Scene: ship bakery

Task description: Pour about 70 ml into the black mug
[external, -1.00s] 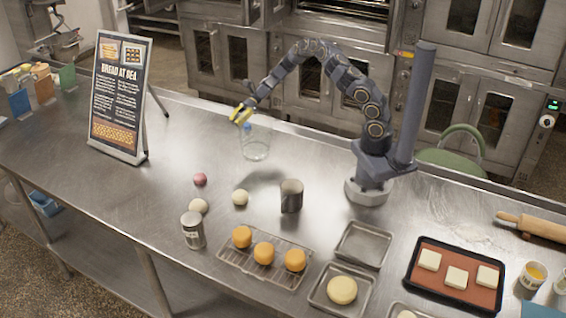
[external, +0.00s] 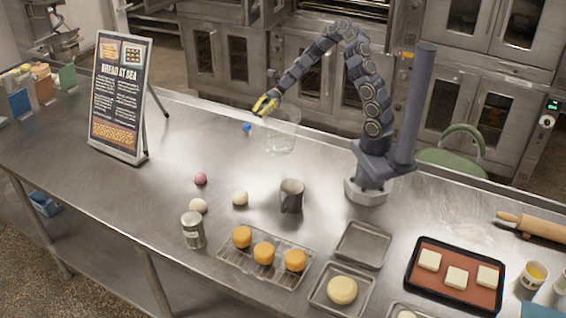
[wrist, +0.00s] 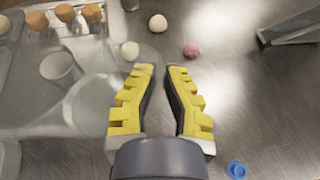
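A dark grey-black mug (external: 291,197) stands upright on the steel table, in front of my base. It shows at the upper left in the wrist view (wrist: 60,68). My gripper (external: 265,106) has yellow fingers and is closed on a clear glass vessel (external: 281,137), held above the table behind the mug and slightly to its left. The vessel looks nearly upright. In the wrist view its transparent side (wrist: 92,103) lies left of my fingers (wrist: 160,70), which stand a little apart. How much liquid it holds is hard to tell.
White balls (external: 240,198) and a pink ball (external: 200,179) lie left of the mug. A tin (external: 193,231) and a rack (external: 222,262) with orange buns are in front. A blue cap (external: 247,128) lies behind. A sign (external: 118,100) stands left; an empty tray (external: 362,245) sits right.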

